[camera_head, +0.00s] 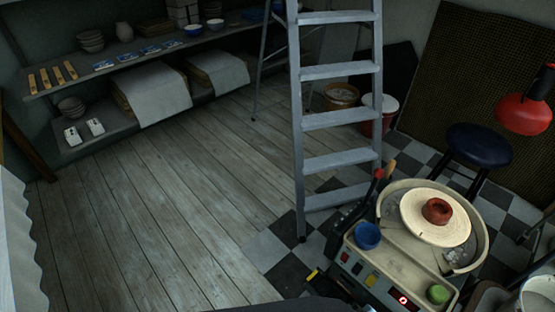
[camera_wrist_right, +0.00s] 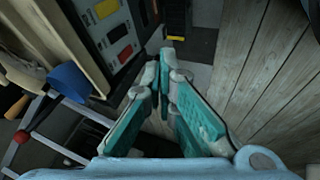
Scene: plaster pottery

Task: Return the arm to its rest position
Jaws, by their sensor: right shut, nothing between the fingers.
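My right gripper (camera_wrist_right: 167,58) shows in the right wrist view with its teal-padded fingers drawn together at the tips. It is shut, and nothing shows between the tips. Beyond the fingertips are the wheel's control panel (camera_wrist_right: 125,35) at upper left and wooden planks (camera_wrist_right: 275,75) at right. No arm can be made out clearly in the head view, and my left gripper is in neither view.
A pottery wheel (camera_head: 480,242) with reddish clay (camera_head: 437,210) stands at right, holding a blue cup (camera_head: 367,236) and a green item (camera_head: 438,293). A stepladder (camera_head: 337,121) and stool (camera_head: 479,145) stand behind. Shelves (camera_head: 135,55) line the left. The plank floor (camera_head: 170,200) is clear.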

